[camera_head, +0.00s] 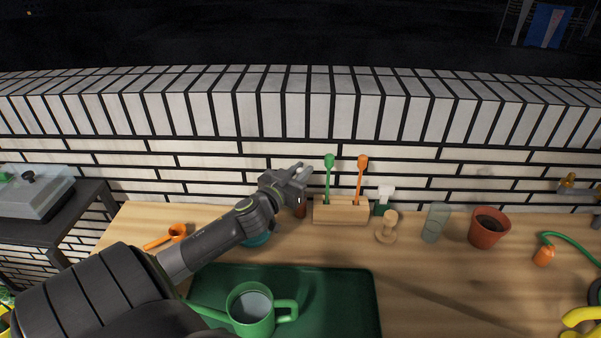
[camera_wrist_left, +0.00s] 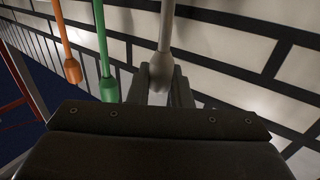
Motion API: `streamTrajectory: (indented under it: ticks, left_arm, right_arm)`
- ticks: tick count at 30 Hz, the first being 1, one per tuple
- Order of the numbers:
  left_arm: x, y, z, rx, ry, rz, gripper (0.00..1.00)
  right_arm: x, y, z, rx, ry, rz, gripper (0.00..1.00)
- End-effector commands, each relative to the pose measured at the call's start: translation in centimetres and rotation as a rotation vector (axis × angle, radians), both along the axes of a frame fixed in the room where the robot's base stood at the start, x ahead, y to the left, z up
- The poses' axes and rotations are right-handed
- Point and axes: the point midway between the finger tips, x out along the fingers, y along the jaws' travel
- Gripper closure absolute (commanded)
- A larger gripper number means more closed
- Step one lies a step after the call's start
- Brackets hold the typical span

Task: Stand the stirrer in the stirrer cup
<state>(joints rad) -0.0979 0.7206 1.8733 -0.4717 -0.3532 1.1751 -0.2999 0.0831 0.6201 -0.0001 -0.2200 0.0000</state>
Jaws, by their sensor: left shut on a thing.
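My left gripper (camera_head: 302,175) is raised near the brick wall, to the left of the wooden block (camera_head: 341,214). It also shows in the left wrist view (camera_wrist_left: 160,88), shut on the bulb end of a pale grey stirrer (camera_wrist_left: 166,32). The stirrer's shaft runs out of the top of that view, so its far end is hidden. A green stirrer (camera_head: 328,172) and an orange stirrer (camera_head: 361,175) stand in the block, bulbs up. A small red-brown thing (camera_head: 300,210) stands below the gripper, partly covered; I cannot tell whether it is the stirrer cup. My right gripper is not in view.
A green tray (camera_head: 350,292) bears a green watering can (camera_head: 250,310). A teal round thing (camera_head: 257,239) is partly behind my arm. A wooden tamper-like piece (camera_head: 387,228), a grey-green cup (camera_head: 435,222) and a terracotta pot (camera_head: 488,229) stand right of the block. An orange scoop (camera_head: 175,233) lies left.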

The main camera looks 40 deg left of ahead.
Motion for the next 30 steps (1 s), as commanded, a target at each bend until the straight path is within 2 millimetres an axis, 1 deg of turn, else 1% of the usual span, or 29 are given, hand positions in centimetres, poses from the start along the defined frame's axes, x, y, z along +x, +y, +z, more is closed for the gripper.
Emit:
streamTrajectory:
  ticks: [5,9,10,14,15,22,26,27,30]
  left_arm:
    - [0.0,0.0,0.0,0.000,0.000,0.000,1.00]
    - [0.0,0.0,-0.4,0.000,0.000,0.000,1.00]
    - [0.0,0.0,-0.3,0.000,-0.001,0.000,0.79]
    - [0.0,0.0,-0.2,0.000,0.000,0.000,0.62]
    - [0.0,0.0,-0.2,0.000,0.000,0.000,0.60]
    - [0.0,0.0,-0.2,0.000,0.000,0.000,0.60]
    - [0.0,0.0,0.3,0.000,-0.001,0.000,0.60]
    - [-0.4,0.0,0.0,0.002,0.001,-0.001,0.60]
    - [-1.8,-0.2,-0.2,0.004,0.004,0.000,0.60]
  right_arm:
    - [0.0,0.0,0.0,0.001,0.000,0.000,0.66]
    - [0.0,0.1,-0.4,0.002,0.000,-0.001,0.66]
    - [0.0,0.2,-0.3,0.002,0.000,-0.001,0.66]
    - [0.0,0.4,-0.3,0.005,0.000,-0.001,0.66]
    - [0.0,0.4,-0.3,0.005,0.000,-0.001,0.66]
    - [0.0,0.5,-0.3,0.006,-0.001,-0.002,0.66]
    - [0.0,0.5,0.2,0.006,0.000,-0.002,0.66]
    - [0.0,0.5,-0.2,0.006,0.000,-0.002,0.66]
    - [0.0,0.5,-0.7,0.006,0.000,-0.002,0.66]
